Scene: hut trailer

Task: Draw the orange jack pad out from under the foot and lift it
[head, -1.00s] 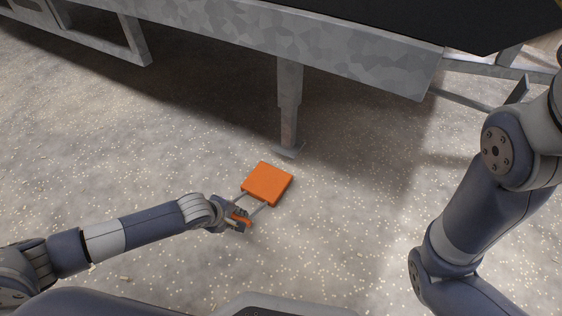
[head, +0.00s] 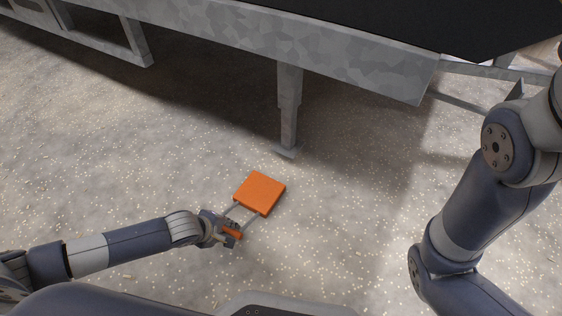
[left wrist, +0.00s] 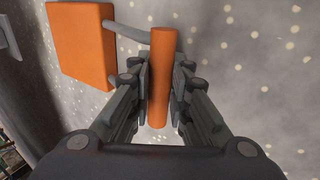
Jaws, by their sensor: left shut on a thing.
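The orange jack pad (head: 260,192) is a flat square block with two grey rods running to an orange grip bar (head: 232,233). My left gripper (head: 228,234) is shut on that bar. In the left wrist view the bar (left wrist: 162,75) stands between the two fingers (left wrist: 160,85), and the pad (left wrist: 82,45) is at upper left. The pad is clear of the steel foot (head: 286,153), on the near side of it. Whether the pad touches the ground is hard to tell. My right gripper is out of view.
The grey leg (head: 289,105) comes down from the trailer's galvanised side beam (head: 345,65). A black surface (head: 440,20) lies above the beam. The speckled ground (head: 340,230) around the pad is open. My right arm stands at the right.

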